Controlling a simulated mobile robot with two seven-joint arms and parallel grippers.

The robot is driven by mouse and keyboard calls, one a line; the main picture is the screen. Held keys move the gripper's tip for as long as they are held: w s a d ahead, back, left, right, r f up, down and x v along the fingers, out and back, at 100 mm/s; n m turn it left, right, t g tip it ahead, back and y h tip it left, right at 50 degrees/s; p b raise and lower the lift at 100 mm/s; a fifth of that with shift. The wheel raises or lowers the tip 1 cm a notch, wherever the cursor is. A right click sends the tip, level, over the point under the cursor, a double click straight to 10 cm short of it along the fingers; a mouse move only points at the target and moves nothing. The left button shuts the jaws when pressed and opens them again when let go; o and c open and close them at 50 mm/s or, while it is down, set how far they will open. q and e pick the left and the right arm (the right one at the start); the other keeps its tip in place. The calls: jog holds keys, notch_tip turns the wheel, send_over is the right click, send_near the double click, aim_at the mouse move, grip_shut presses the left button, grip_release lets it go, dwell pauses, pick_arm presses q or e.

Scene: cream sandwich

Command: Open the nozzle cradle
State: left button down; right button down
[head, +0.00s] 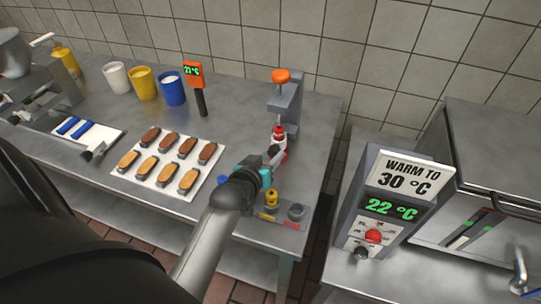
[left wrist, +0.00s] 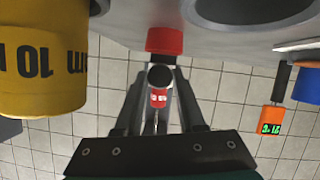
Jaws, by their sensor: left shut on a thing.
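A grey upright stand with an orange knob (head: 282,76) is at the table's right end; I take it for the nozzle cradle, but cannot tell whether it is open. A red piece (head: 279,132) sits low at its front. My left gripper (head: 275,154) is just in front of the stand. In the left wrist view its fingers (left wrist: 158,88) close around a small dark-ended piece with a red, white-marked part (left wrist: 158,98). I cannot tell whether this belongs to the cradle. A yellow nozzle marked 10 mm (left wrist: 45,70) is close by on the left. My right gripper is not in view.
A tray of eclairs (head: 150,183) lies left of my gripper. White, yellow and blue cups (head: 172,89) and an orange thermometer (head: 194,75) stand behind. A yellow piece (head: 271,198) and a grey piece (head: 296,211) are at the front edge. A heater display (head: 388,208) is on the right.

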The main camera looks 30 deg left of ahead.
pick_arm(q)
jog(key=s+p, duration=0.2)
jog(key=s+d+p, duration=0.1)
jog(key=s, duration=0.1)
jog(key=shift+s+r+p, duration=0.1)
jog(key=shift+s+p, duration=0.15)
jog(key=shift+p, duration=0.15)
jog(key=shift+s+d, duration=0.15)
jog(key=shift+s, duration=0.35)
jog(key=c, duration=0.5)
grip_release()
jog(key=shift+s, duration=0.1)
jog(key=p+v, duration=0.2)
jog(key=v, duration=1.3)
